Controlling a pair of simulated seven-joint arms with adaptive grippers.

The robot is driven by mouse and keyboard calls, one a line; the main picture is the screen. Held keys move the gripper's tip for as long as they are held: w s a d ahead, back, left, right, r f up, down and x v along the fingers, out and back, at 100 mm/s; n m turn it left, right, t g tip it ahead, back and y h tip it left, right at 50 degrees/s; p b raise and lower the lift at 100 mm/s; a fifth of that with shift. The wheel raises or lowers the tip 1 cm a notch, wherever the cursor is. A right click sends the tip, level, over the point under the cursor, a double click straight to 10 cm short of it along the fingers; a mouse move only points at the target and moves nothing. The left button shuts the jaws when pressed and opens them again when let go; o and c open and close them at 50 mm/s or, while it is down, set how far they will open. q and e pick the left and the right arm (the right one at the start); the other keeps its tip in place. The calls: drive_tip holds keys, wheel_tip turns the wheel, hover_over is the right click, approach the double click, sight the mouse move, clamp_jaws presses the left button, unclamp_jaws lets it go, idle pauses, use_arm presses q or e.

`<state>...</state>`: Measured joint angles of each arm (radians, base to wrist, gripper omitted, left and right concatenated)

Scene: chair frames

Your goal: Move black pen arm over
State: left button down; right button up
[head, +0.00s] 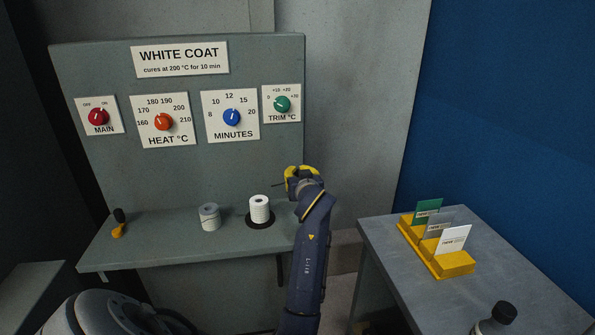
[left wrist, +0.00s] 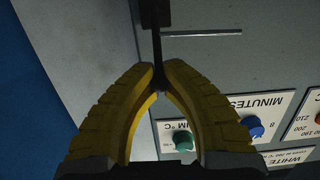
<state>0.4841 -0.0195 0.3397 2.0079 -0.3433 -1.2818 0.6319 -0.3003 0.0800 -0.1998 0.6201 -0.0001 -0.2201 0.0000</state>
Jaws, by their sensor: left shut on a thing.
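My left gripper (head: 298,175) is at the right edge of the grey panel, above and right of the white drum (head: 260,209) on its black disc. In the left wrist view its yellow fingers (left wrist: 158,78) are closed at the tips on a thin black bar, which I take to be the black pen arm (left wrist: 156,42). The bar widens into a black block at the top of that view. A thin pale rod (left wrist: 202,33) shows to the right of it. In the head view the fingers hide most of the pen arm. My right gripper is not in view.
A grey-white roll (head: 209,217) and a black-and-yellow item (head: 119,222) stand on the panel's shelf (head: 160,250). Knobs for MAIN, HEAT, MINUTES and TRIM (head: 282,104) are above. At right, a table (head: 400,233) bears a yellow card holder (head: 455,266) and a dark bottle (head: 497,318).

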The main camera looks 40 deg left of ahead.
use_arm(q)
drive_tip(key=shift+s+d+f, duration=0.3)
drive_tip(key=shift+d+f, duration=0.05)
drive_tip(key=shift+d, duration=0.05)
drive_tip(key=shift+s+d+f, duration=0.3)
drive_tip(key=shift+d+f, duration=0.05)
drive_tip(key=shift+f, duration=0.15)
drive_tip(key=shift+s+d+f, duration=0.25)
drive_tip(key=shift+d+f, duration=0.1)
drive_tip(key=shift+f, duration=0.15)
drive_tip(key=shift+f, duration=0.1)
drive_tip(key=shift+s+d+f, duration=0.2)
drive_tip(key=shift+d+f, duration=0.05)
drive_tip(key=shift+f, duration=0.35)
drive_tip(key=shift+s+d+f, duration=0.15)
drive_tip(key=shift+d+f, duration=0.05)
drive_tip(key=shift+f, duration=0.35)
drive_tip(key=shift+f, duration=0.1)
